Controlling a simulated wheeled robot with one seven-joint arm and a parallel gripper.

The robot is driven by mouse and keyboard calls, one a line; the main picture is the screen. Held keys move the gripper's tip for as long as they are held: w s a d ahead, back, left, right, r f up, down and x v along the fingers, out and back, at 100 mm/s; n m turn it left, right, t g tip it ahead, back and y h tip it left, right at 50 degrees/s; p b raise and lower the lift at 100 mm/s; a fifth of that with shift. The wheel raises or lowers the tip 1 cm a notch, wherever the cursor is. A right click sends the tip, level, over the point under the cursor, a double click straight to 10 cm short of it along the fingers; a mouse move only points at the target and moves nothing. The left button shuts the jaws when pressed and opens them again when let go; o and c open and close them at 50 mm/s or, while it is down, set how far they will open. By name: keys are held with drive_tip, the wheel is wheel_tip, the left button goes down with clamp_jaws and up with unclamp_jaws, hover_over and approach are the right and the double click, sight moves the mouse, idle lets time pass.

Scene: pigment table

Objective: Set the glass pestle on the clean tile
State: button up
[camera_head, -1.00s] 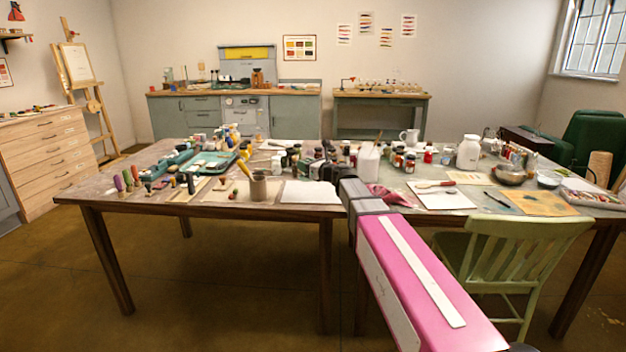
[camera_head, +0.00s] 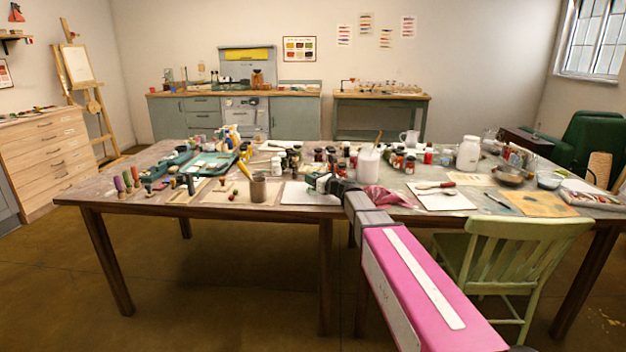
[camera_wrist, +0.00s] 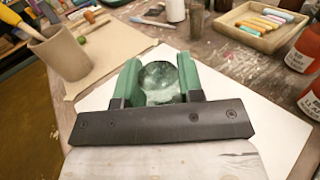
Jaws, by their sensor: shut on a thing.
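The glass pestle (camera_wrist: 160,82) shows in the wrist view as a round, clear, greenish glass piece between the two green fingers of my gripper (camera_wrist: 159,74). The fingers are shut on it. The clean tile (camera_wrist: 228,92) is a plain white slab below and around the gripper in that view. In the head view the tile (camera_head: 300,196) lies near the table's front edge, and my gripper (camera_head: 317,182) is over its right part. The pestle cannot be made out in the head view. Whether its underside touches the tile is hidden.
A brown cup (camera_head: 258,188) with a yellow-handled tool stands left of the tile. A pink cloth (camera_head: 388,198) and a second white slab (camera_head: 445,200) with a red-handled tool lie right.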

drive_tip(key=shift+f, duration=0.1)
drive_tip(key=o, duration=1)
drive_tip(key=shift+o, duration=0.2)
drive_tip(key=shift+s+d, duration=0.2)
drive_tip(key=v, duration=1.1)
drive_tip(key=shift+s+d, duration=0.2)
